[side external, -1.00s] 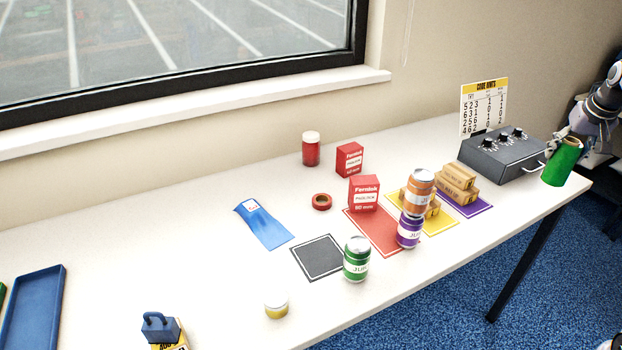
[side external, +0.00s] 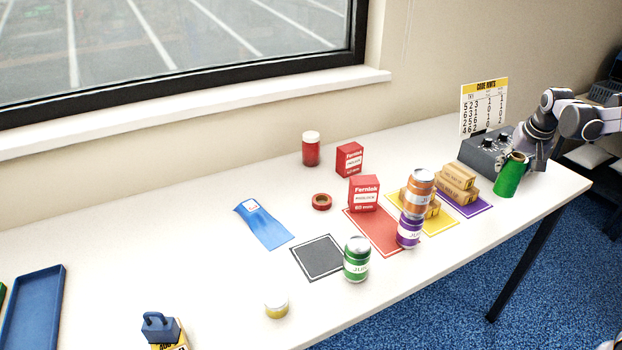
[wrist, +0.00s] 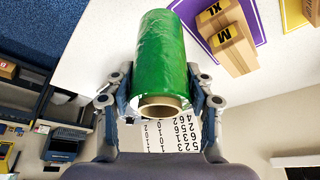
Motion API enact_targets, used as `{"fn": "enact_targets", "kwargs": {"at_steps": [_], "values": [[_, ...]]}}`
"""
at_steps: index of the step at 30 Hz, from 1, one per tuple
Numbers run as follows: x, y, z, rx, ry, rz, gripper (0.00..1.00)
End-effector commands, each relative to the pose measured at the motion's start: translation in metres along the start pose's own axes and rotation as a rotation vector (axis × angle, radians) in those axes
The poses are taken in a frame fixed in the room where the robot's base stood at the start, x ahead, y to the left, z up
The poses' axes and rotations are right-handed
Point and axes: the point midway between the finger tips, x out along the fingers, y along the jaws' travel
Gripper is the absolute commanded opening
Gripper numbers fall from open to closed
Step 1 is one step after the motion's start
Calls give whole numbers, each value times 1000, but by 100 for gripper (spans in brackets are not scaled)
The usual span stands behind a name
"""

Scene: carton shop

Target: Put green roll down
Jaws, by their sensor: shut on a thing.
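The green roll (side external: 509,176) is in my gripper (side external: 528,163) at the right end of the table, in front of the grey box with knobs. In the side external view it is nearly upright and slightly tilted; I cannot tell for sure whether its lower end touches the table. In the wrist view the green roll (wrist: 161,52) sits between both fingers of my gripper (wrist: 160,100), with its brown cardboard core facing the camera. The fingers press on its two sides.
The grey knob box (side external: 484,153) and the code sign (side external: 483,106) stand behind. Small cartons (side external: 459,182) on a purple mat (side external: 480,207) are just left of the roll. An orange can (side external: 418,190) sits on a purple can (side external: 409,231). Bare table lies around the roll's front.

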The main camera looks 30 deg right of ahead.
Motion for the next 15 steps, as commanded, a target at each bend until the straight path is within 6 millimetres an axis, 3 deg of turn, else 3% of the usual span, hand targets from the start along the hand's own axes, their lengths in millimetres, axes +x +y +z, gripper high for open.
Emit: {"fn": "enact_targets", "kwargs": {"at_steps": [9,15], "values": [[31,-2,12,0,0,0,13],[38,-1,15,0,0,0,13]]}}
